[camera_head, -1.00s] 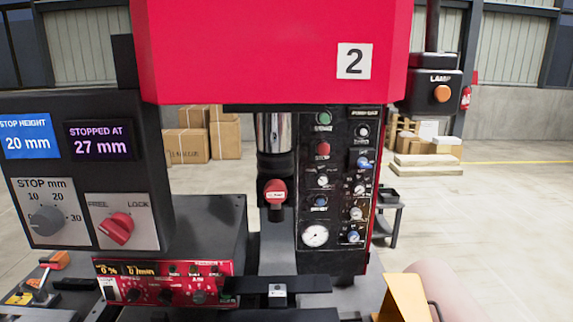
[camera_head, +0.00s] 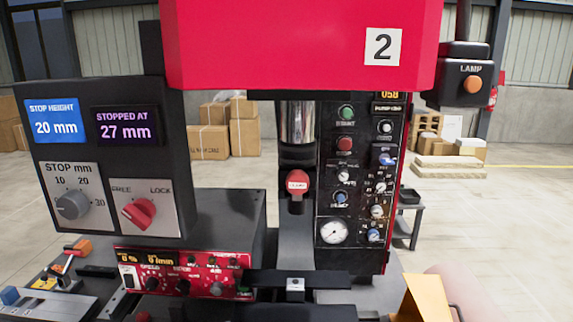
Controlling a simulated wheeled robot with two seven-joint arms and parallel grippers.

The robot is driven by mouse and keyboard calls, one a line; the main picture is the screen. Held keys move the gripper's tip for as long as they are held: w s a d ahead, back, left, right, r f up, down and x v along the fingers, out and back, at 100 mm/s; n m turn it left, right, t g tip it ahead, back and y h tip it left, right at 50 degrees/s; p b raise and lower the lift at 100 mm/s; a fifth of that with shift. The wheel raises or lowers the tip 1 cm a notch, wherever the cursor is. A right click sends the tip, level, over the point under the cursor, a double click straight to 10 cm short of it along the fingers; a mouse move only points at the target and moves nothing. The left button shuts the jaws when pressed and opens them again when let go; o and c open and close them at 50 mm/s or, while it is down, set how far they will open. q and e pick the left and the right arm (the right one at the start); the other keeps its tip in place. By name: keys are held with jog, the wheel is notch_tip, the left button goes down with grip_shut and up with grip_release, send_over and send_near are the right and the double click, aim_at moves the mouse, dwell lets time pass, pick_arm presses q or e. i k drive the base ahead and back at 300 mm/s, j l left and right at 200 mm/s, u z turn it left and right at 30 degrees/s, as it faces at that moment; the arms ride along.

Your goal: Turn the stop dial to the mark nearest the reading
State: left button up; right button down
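The stop dial (camera_head: 73,205) is a grey knob on a pale plate marked STOP mm, with 10, 20 and 30 around it. Its pointer is too small to read with certainty. Above it, a blue display (camera_head: 55,121) reads STOP HEIGHT 20 mm. A dark display (camera_head: 127,125) with purple text reads STOPPED AT 27 mm. Right of the dial, a red knob (camera_head: 138,213) sits on a plate marked FREE and LOCK. Neither of my grippers shows in the head view.
A red control strip (camera_head: 180,274) with small knobs lies below the dial panel. A lamp box (camera_head: 465,75) hangs at upper right.

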aim_at(73, 204)
jog(key=u, duration=1.25)
